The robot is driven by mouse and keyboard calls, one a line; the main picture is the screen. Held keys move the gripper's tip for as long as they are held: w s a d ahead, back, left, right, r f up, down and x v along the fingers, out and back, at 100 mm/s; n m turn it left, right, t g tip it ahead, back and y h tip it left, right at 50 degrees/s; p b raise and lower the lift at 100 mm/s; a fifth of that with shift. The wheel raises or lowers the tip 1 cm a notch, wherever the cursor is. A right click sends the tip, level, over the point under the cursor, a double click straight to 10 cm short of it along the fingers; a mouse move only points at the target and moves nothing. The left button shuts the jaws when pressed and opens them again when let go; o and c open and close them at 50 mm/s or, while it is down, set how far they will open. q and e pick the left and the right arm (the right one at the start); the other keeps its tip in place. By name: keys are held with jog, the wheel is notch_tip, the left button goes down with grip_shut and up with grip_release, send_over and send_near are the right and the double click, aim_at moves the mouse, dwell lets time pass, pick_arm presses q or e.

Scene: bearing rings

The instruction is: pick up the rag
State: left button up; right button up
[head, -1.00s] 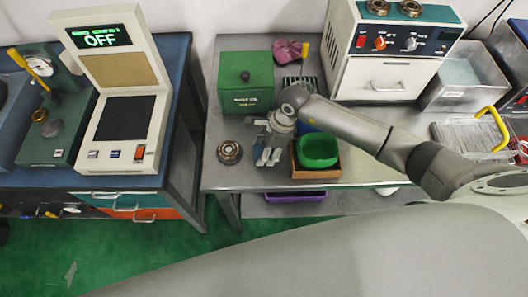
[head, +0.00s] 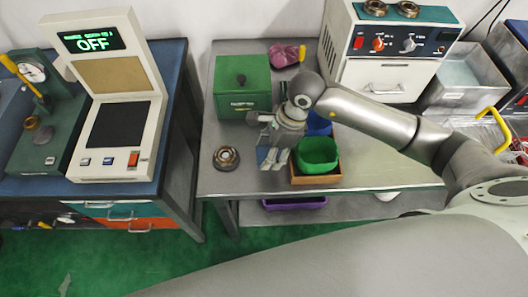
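A crumpled pink cloth (head: 284,55), which looks like the rag, lies at the back of the grey workbench, right of the green box. My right arm reaches in from the right. My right gripper (head: 272,158) points down over the front of the bench, between a bearing ring (head: 226,157) and a green bin (head: 317,153). Its light fingers look parted, with nothing clearly held. It is well in front of the pink cloth and apart from it. My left gripper is out of view.
A green box (head: 243,88) stands behind the gripper. The green bin sits in a brown tray (head: 316,179), with a blue bin (head: 318,124) behind. A white oven (head: 384,75) stands at the back right. The grey bench (head: 390,172) is clear at the front right.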

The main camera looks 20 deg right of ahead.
pick_arm(q)
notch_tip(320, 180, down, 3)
jog(key=b, duration=0.2)
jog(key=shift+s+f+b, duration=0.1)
jog(key=shift+b, duration=0.3)
pick_arm(e)
jog(key=s+d+r, duration=0.2)
jog(key=s+r, duration=0.3)
jog(key=s, duration=0.5)
jog(key=shift+d+r, duration=0.15)
jog(key=shift+r, duration=0.15)
